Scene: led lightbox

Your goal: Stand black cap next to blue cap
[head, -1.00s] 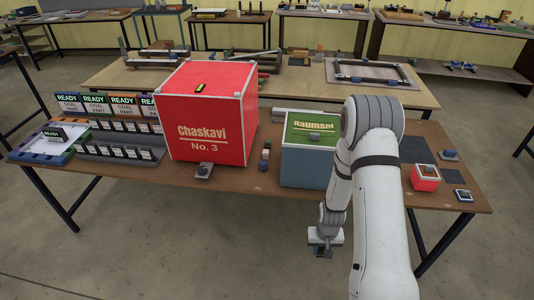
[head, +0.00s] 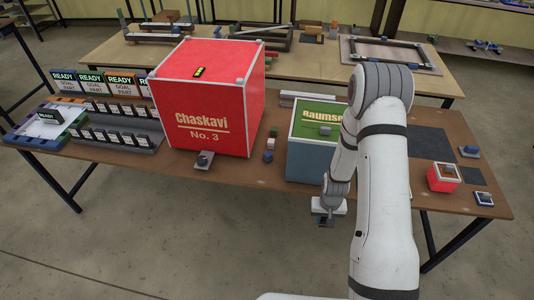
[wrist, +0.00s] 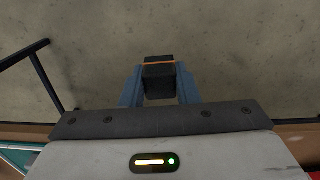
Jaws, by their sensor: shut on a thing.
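My gripper (wrist: 160,85) is shut on a dark block with an orange band, which I take to be the black cap (wrist: 159,80). In the wrist view the cap sits between the two blue-grey fingers, with grey floor behind it. In the head view my gripper (head: 327,215) hangs in front of the table's front edge, below the green-topped Raumsol box. I cannot tell for sure which piece is the blue cap. A small blue piece (head: 270,157) stands on the table between the two big boxes, and another bluish piece (head: 470,150) lies at the right end.
The large red Chaskavi box (head: 208,100) and the Raumsol box (head: 305,160) stand on the brown table (head: 240,178). A small red box (head: 443,180) and a blue-white square holder (head: 483,199) are at right. My arm hides part of the table.

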